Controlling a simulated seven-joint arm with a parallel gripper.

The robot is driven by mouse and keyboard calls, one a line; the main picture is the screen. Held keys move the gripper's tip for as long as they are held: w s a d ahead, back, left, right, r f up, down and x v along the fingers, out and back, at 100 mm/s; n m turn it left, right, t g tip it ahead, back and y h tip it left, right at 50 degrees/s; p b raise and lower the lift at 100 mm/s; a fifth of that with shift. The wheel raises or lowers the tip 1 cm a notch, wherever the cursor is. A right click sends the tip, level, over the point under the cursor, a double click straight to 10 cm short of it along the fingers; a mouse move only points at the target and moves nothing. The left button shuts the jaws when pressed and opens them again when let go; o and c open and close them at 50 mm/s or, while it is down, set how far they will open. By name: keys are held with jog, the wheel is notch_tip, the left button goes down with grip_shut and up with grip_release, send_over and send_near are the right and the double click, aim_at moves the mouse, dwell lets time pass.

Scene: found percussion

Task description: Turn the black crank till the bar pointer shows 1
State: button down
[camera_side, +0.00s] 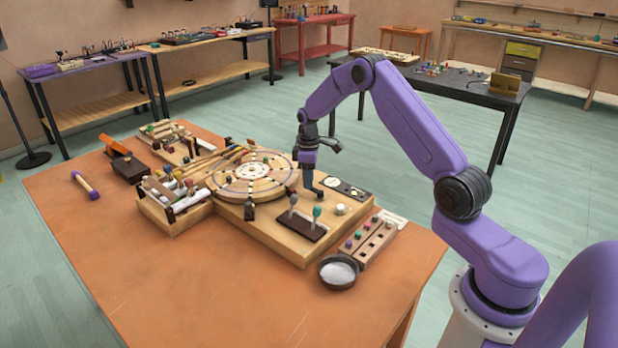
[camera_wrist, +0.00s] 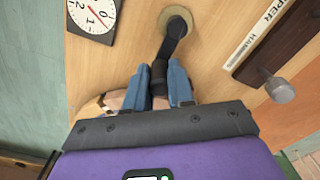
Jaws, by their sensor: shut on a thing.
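The black crank (camera_wrist: 171,48) shows in the wrist view, running from a round tan hub at the top down to a dark handle between my blue fingers. My gripper (camera_wrist: 159,82) is shut on that handle. In the side view my gripper (camera_side: 311,188) reaches down to the right part of the wooden board and mostly hides the crank. A white dial (camera_wrist: 92,14) on a dark plate sits at the top left of the wrist view, partly cut off. It has numerals and a red pointer slanting toward its lower right edge; the exact reading is unclear.
A dark brown lever base (camera_wrist: 290,50) with a silver-tipped lever and a white label lies right of the crank. In the side view a round wheel table (camera_side: 252,172) is left of my gripper, and a block with pegs (camera_side: 368,242) and a dark bowl (camera_side: 339,271) stand in front.

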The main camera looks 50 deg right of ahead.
dwell(0.3)
jog(key=c, duration=1)
grip_release()
jog(key=shift+o, duration=0.2)
jog(key=shift+r, duration=0.1)
notch_tip(320, 180, up, 17)
jog(key=shift+r, duration=0.15)
